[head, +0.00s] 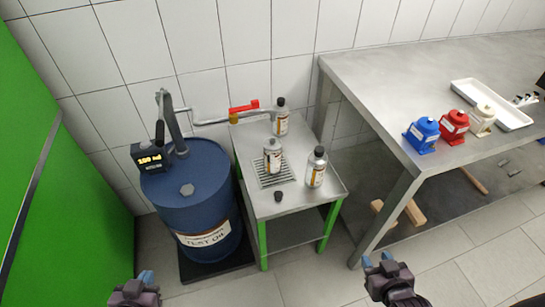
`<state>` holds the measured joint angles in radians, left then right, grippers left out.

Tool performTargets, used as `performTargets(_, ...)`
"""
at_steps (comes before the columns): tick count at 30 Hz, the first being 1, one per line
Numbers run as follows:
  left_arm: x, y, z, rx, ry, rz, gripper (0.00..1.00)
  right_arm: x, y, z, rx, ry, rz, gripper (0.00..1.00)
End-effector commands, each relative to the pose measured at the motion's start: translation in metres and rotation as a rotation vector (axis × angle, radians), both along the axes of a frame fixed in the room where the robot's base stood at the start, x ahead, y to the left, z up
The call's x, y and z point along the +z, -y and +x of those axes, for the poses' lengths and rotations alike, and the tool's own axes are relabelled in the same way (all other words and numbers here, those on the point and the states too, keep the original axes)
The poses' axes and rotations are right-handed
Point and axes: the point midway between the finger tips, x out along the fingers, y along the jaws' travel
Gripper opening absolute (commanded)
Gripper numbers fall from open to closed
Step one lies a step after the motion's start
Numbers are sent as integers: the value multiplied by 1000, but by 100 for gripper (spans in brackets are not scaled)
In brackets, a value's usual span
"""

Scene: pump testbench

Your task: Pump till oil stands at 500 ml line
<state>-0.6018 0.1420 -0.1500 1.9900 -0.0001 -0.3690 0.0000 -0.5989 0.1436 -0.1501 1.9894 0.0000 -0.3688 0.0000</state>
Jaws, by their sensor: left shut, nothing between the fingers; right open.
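A blue oil drum (191,215) with a "TEST OIL" label stands at the left. A grey hand pump (173,125) with a lever is on its top. A display box (150,158) on the drum shows orange digits, perhaps 150. A pipe (215,120) runs right from the pump over a small steel table (300,205). A grey bottle (272,158) stands upright on the table's drain grate (267,178); its oil level cannot be read. My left gripper (145,280) is shut and empty at the bottom edge. My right gripper (377,262) is open and empty, front right.
Two more bottles stand at the table's back (281,120) and right (316,168). A black cap (278,196) lies at its front. A red handle (243,106) is near the pipe. A workbench (375,85) at right holds blue, red and cream pumps and a white tray (505,110).

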Motion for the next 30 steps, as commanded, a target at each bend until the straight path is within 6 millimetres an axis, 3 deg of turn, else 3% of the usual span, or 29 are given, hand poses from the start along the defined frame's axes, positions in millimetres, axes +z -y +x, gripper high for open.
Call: performTargets(30, 1, 0, 1, -1, 2, 1, 0, -2, 1, -5, -4, -9, 0, 45)
